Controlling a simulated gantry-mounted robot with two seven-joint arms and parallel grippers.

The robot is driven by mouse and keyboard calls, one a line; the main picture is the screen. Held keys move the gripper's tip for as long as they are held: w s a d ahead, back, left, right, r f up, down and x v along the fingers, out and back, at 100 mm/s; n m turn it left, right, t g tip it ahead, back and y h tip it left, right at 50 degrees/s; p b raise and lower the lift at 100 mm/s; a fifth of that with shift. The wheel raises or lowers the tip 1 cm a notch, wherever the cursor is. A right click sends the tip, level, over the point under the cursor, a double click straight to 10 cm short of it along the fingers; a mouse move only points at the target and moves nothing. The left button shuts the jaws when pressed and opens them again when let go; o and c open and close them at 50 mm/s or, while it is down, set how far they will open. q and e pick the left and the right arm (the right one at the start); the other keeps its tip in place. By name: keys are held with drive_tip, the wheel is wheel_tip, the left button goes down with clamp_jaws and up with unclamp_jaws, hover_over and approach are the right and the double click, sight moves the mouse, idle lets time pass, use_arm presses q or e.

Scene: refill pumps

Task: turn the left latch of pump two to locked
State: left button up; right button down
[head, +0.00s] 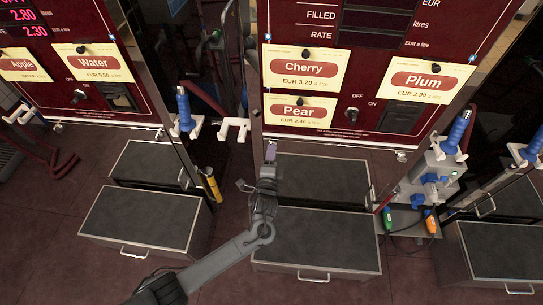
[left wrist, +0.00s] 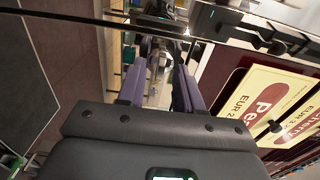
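The middle pump's dark red front panel (head: 330,90) carries the Cherry, Plum and Pear labels; I see no number marking it as pump two. My left gripper (head: 270,152) is just below the panel's lower left edge, where the left latch is hidden or too small to make out. A small pale latch-like piece (head: 402,156) shows at the lower right edge. In the left wrist view, the purple fingers of my left gripper (left wrist: 160,80) stand apart, with shiny metal (left wrist: 158,48) beyond and between the tips; I cannot tell if they touch it. My right gripper is out of view.
Another pump with Apple and Water labels (head: 93,63) stands at the left. Grey-topped step boxes (head: 315,240) stand below the pumps. Blue-handled nozzles (head: 184,108) hang beside the panels. A small side shelf (head: 405,222) holds green and orange tools at the right.

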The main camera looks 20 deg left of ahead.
use_arm(q)
drive_tip(key=shift+w, duration=0.15)
clamp_jaws()
drive_tip(key=shift+n, duration=0.4)
drive_tip(key=shift+n+p, duration=1.4)
drive_tip(key=shift+n, duration=6.4)
